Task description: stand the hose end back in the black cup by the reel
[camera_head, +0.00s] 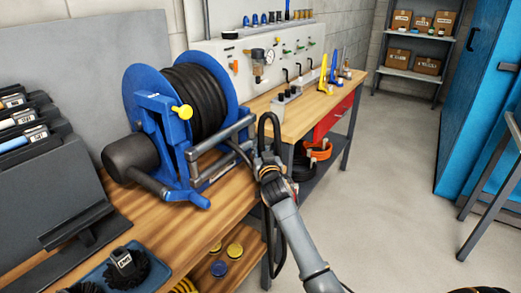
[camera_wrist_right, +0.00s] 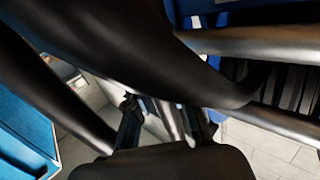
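The hose reel (camera_head: 137,92) is blue with black hose (camera_head: 196,100) wound on it, and stands on the wooden bench. My right gripper (camera_head: 264,164) is at the bench edge, just right of the reel's grey frame. A loop of black hose (camera_head: 272,118) rises beside it, and a dark length hangs below my arm. In the right wrist view thick black hose (camera_wrist_right: 185,60) crosses close to the camera. The right fingers (camera_wrist_right: 168,124) look apart there, with grey metal showing between them; whether they grip anything is unclear. I cannot make out the hose end or the black cup. My left gripper is out of view.
The bench (camera_head: 120,215) carries a dark rack (camera_head: 35,160) at left and a blue tray (camera_head: 150,262) with black brushes in front. A second bench (camera_head: 300,108) with valves and a gauge panel stands behind. A blue cabinet (camera_head: 475,90) is at right. The floor between is clear.

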